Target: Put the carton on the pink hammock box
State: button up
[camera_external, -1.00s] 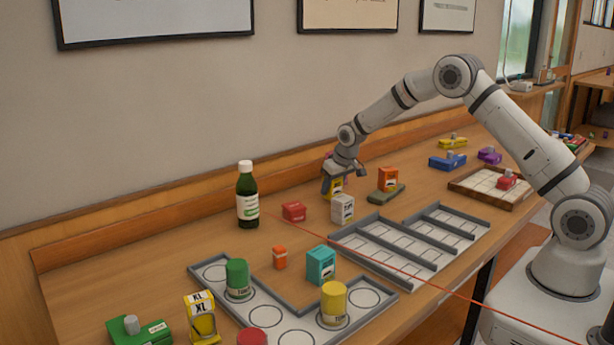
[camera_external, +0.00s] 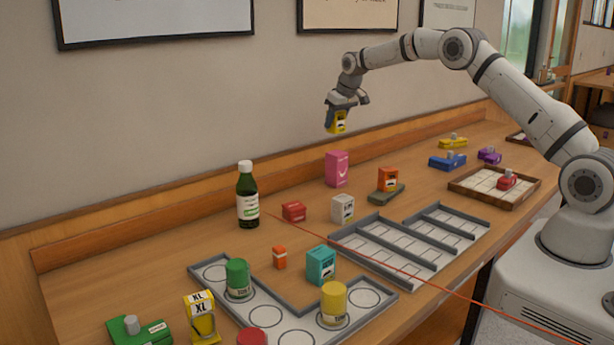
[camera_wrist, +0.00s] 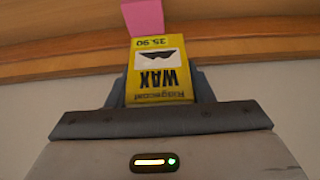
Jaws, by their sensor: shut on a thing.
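My gripper (camera_external: 340,108) is shut on a yellow carton (camera_external: 336,123) and holds it in the air, well above the table. In the wrist view the yellow carton (camera_wrist: 159,72) shows the word WAX and a price, upside down, between the jaws. The pink hammock box (camera_external: 336,169) stands upright on the table near the back wall, below the held carton and apart from it. Part of a pink box (camera_wrist: 143,17) also shows at the top of the wrist view, beyond the carton. The top of the pink box looks bare.
A white carton (camera_external: 342,208), a red box (camera_external: 293,211) and an orange carton (camera_external: 388,179) on a green block stand near the pink box. A dark green bottle (camera_external: 247,195) is further left. Grey divided trays (camera_external: 385,278) lie in front.

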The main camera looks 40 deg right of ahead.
jog(key=shift+w+d+r+p, duration=0.3)
jog(key=shift+d+r, duration=0.15)
jog(key=shift+r, duration=0.1)
jog(key=shift+w+d+r+p, duration=0.2)
jog(key=shift+d+r+p, duration=0.05)
jog(key=shift+d+r, duration=0.25)
jog(key=shift+f, duration=0.2)
jog(key=p, duration=0.2)
send_near(337, 153)
jog(key=shift+w+d+f, duration=0.1)
jog(key=shift+w+f, duration=0.9)
jog(key=shift+f, duration=0.2)
jog(key=shift+w+d+f, duration=0.1)
jog(key=shift+w+f, duration=0.85)
jog(key=shift+f, duration=0.25)
jog(key=o, duration=1.1)
jog(key=shift+c, duration=0.2)
